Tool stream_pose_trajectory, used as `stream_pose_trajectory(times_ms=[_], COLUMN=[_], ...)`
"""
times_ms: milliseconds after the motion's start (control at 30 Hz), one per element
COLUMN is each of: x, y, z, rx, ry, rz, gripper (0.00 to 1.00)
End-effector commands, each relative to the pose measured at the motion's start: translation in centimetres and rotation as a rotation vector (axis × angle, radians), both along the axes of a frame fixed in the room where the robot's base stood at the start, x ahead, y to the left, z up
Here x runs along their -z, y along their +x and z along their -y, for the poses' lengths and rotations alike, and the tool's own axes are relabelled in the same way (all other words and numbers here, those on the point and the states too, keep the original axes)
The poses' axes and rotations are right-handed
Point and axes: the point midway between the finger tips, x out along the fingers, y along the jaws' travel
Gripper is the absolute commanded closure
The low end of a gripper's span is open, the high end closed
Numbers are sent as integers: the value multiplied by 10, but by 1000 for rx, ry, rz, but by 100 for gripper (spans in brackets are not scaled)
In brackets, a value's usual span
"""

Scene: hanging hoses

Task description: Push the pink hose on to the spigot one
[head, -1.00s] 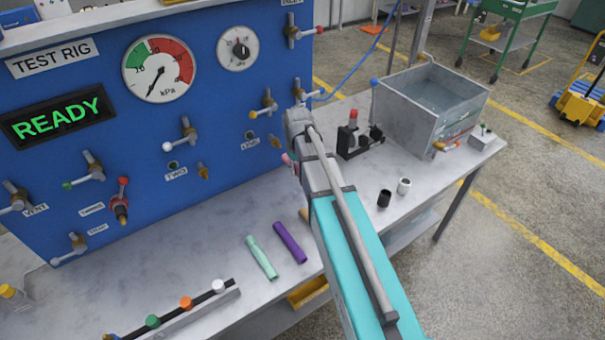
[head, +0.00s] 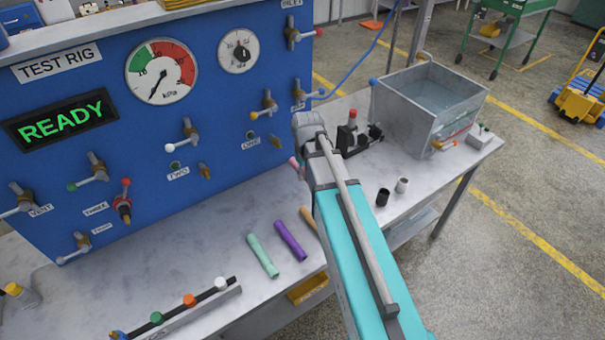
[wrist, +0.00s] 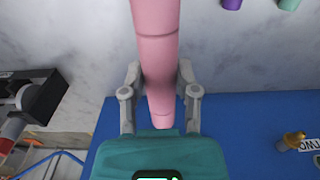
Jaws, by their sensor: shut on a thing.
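The pink hose (wrist: 157,45) is between the fingers of my gripper (wrist: 159,82), which is shut on it. In the wrist view it runs from the top edge down past the fingers toward the blue panel. In the head view my arm hides the gripper, and only a small pink end (head: 295,163) shows left of it. Spigot one (head: 275,141) is a small brass fitting on the blue panel beside the ONE label (head: 251,143), up and left of that end and apart from it. In the wrist view spigot one is hidden.
Spigot two (head: 205,171) is farther left on the panel, under a valve (head: 189,131). Green (head: 262,256), purple (head: 290,241) and tan (head: 308,219) hoses lie on the bench. A black fixture (head: 352,138) and a metal tank (head: 415,115) stand to the right.

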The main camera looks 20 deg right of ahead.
Motion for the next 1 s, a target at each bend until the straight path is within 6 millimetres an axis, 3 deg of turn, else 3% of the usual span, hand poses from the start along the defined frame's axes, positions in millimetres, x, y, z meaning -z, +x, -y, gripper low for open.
stream_pose_trajectory(times_ms=[267,1000], x=[0,0], y=[7,51], z=[-2,-16], rx=[-1,0], ry=[0,0], rz=[0,0], gripper=[100,100])
